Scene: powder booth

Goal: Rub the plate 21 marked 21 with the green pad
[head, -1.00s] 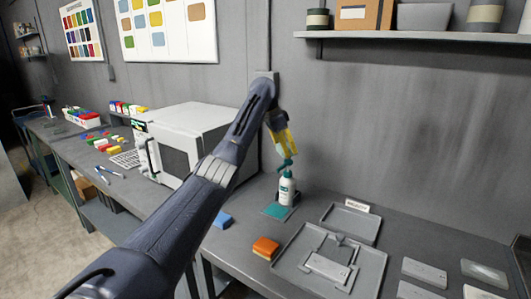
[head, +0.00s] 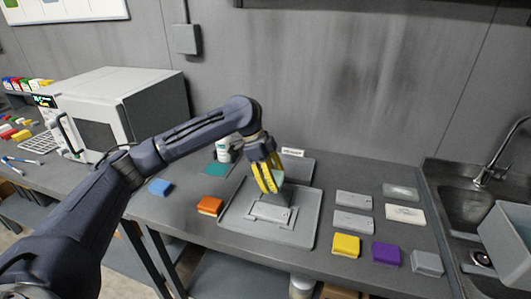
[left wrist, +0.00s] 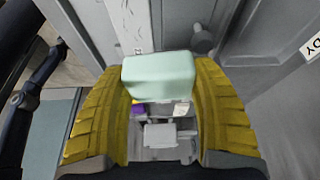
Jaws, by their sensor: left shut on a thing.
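My left gripper (head: 266,178) is over the grey tray (head: 228,232), its yellow fingers pointing down. It is shut on the pale green pad (head: 281,178). In the left wrist view the pad (left wrist: 160,76) sits between both fingers. A grey plate (head: 268,213) lies in the fixture in the tray, just below the pad; I cannot read a number on it. Whether the pad touches anything below is unclear. More flat plates lie to the right, including a grey one (head: 353,199) and another (head: 352,222); their marks are too small to read. My right gripper is not in view.
A pump bottle (head: 223,149) stands behind the tray. Blue (head: 160,187) and orange (head: 210,205) pads lie left of it; yellow (head: 346,245), purple (head: 386,252) and grey (head: 427,262) ones lie at the right front. A sink (head: 470,210) is at far right.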

